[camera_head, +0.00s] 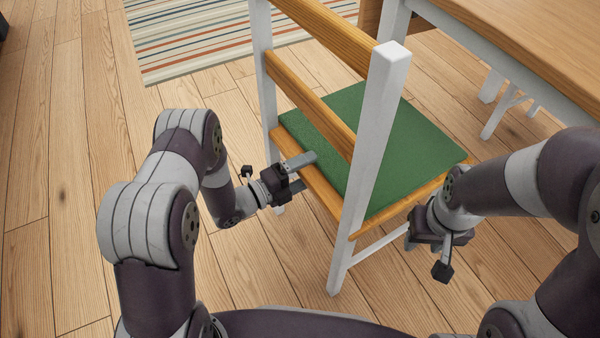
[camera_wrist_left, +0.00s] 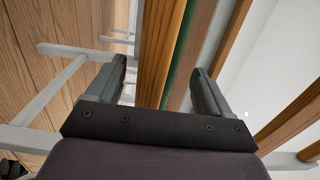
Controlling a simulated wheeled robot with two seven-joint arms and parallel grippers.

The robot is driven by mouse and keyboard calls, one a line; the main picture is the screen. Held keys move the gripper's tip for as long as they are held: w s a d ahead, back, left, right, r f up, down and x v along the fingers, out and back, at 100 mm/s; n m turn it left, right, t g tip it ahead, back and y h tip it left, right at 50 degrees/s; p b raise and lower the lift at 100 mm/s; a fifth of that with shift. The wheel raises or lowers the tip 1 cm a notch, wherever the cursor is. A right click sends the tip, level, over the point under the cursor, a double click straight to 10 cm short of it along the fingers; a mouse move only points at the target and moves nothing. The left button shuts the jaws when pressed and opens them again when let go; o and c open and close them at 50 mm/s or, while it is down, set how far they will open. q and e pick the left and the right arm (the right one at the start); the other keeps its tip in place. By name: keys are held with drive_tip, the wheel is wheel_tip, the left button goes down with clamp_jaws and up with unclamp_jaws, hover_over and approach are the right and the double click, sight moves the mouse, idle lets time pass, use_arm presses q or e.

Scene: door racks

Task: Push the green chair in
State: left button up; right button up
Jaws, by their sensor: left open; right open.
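The chair with a green seat (camera_head: 395,150), wooden slats and white posts stands upright in the middle of the head view, its back toward me. My left gripper (camera_head: 304,174) is open at the rear edge of the seat, below the lower back slat. In the left wrist view the wooden seat rail (camera_wrist_left: 158,60) runs between the open fingers of the left gripper (camera_wrist_left: 165,85); I cannot tell whether they touch it. My right gripper (camera_head: 428,245) is beside the chair's right side, near the seat rail; its fingers are mostly hidden.
A table with a wooden top (camera_head: 520,40) and white legs stands beyond the chair at the upper right. Another white-legged piece (camera_head: 505,105) shows under it. A striped rug (camera_head: 200,40) lies at the back left. The wooden floor (camera_head: 60,170) on the left is clear.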

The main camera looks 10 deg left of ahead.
use_arm(q)
clamp_jaws()
drive_tip(key=shift+f+b, duration=0.25)
drive_tip(key=shift+b, duration=0.05)
drive_tip(key=shift+s, duration=0.1)
use_arm(e)
drive_tip(key=shift+f, duration=0.2)
use_arm(q)
drive_tip(key=shift+d, duration=0.1)
use_arm(e)
drive_tip(key=shift+d, duration=0.1)
